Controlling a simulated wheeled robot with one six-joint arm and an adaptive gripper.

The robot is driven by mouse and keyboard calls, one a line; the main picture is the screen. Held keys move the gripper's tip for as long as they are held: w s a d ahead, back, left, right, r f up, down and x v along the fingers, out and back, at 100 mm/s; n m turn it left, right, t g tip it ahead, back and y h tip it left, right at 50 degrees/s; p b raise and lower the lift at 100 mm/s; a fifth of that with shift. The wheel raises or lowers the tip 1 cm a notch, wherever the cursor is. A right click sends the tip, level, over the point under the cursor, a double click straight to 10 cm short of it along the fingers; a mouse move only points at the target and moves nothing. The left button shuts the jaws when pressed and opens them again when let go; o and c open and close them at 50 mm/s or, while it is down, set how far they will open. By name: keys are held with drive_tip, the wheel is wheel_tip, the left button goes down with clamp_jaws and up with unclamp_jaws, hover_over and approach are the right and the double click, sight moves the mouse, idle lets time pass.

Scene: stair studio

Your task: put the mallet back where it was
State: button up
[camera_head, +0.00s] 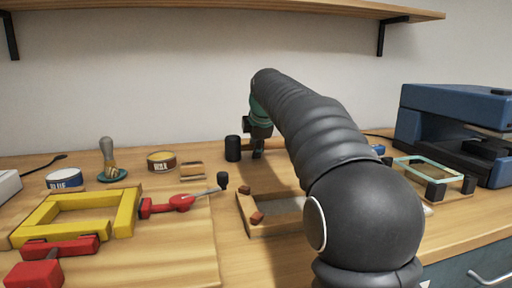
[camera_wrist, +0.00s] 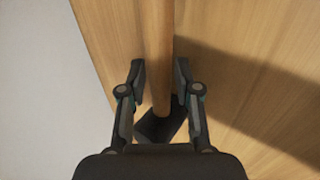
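In the wrist view, a round wooden handle (camera_wrist: 162,50) runs down the picture to a dark, angular block (camera_wrist: 160,126) at its lower end; I take these to be the mallet. My gripper (camera_wrist: 160,82) has one finger on each side of the handle, with a narrow gap at least on the left, so it looks open around it. In the head view my gripper (camera_head: 258,146) is low over the back of the bench, partly hidden by my arm. A black cylinder (camera_head: 232,148) stands just left of it; I cannot tell whether it belongs to the mallet.
A wooden tray (camera_head: 258,231) lies in front, partly behind my arm. Left are a yellow frame (camera_head: 125,212), a red clamp (camera_head: 180,203), a brush (camera_head: 108,160) and tins (camera_head: 161,161). A blue machine (camera_head: 450,120) and glass-topped frame (camera_head: 430,170) stand right. A shelf (camera_head: 230,8) hangs above.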

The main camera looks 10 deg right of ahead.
drive_tip(key=shift+r, duration=0.1)
drive_tip(key=p+v, duration=0.1)
drive_tip(key=v, duration=1.1)
